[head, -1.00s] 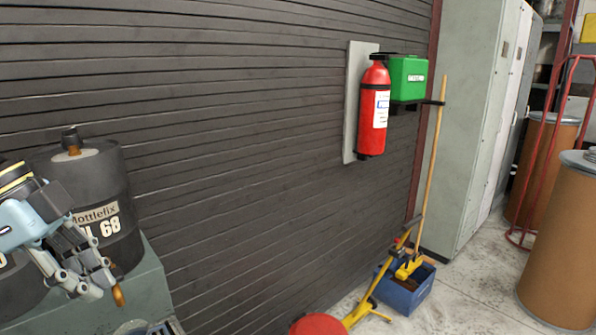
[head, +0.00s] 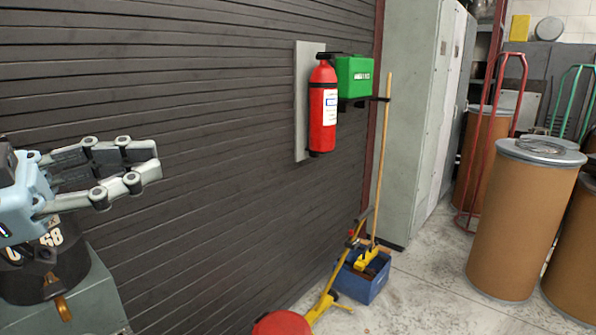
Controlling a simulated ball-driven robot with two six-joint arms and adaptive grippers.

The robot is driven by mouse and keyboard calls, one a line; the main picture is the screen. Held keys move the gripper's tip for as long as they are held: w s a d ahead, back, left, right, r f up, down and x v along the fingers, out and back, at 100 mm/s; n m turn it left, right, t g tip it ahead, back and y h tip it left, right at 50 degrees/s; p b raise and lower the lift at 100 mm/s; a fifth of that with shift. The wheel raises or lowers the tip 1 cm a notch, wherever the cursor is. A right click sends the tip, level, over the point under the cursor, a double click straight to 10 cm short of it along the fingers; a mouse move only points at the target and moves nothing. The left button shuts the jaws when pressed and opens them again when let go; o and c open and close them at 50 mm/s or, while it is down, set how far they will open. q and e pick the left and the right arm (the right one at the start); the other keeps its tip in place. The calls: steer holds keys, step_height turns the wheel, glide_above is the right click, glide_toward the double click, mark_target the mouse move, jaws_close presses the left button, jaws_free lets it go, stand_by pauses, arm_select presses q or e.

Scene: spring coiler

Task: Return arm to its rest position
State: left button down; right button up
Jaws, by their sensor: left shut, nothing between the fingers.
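My left gripper (head: 150,165) is at the left of the head view. Its grey linked fingers point to the right, with no object between them, and they are shut. It is raised in front of the dark slatted wall (head: 200,90), apart from anything there. Its light-blue wrist body partly covers a dark drum (head: 75,262) with white lettering behind it. My right gripper is not in view.
A red fire extinguisher (head: 323,108) and a green box (head: 355,76) hang on the wall. A blue bin (head: 362,287) stands on the floor by a yellow tool and a red round object (head: 282,325). Brown drums (head: 520,220) stand right. Floor between is clear.

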arm_select(q)
steer(key=w+a+r+n+t+y, duration=0.3)
steer(key=a+n+t+y, duration=0.7)
steer(key=n+t+y, duration=0.15)
steer(key=s+a+f+n+g+y, duration=0.2)
steer(key=a+f+n+g+y, duration=0.15)
steer(key=f, duration=0.45)
steer(key=s+a+f+n+g+y, duration=0.25)
steer(key=a+f+g+y, duration=0.2)
steer(key=f, duration=0.25)
steer(key=s+d+f+m+g+h, duration=0.1)
steer(key=s+d+f+g+h, duration=0.1)
steer(key=s+d+f+g, duration=0.45)
steer(key=s+d+f+m+g+h, duration=0.1)
steer(key=s+f+g, duration=0.3)
steer(key=s+f, duration=0.5)
step_height(320, 180, down, 35)
steer(key=s+a+g+b, duration=0.1)
steer(key=s+a+b, duration=0.15)
steer(key=b, duration=0.85)
steer(key=s+f+b, duration=0.4)
steer(key=s+f, duration=0.5)
steer(key=f, duration=0.3)
steer(key=s+a+f+g+b, duration=0.1)
steer(key=s+f+b, duration=0.3)
steer(key=s+f, duration=0.5)
step_height(320, 180, down, 4)
steer(key=shift+s, duration=0.25)
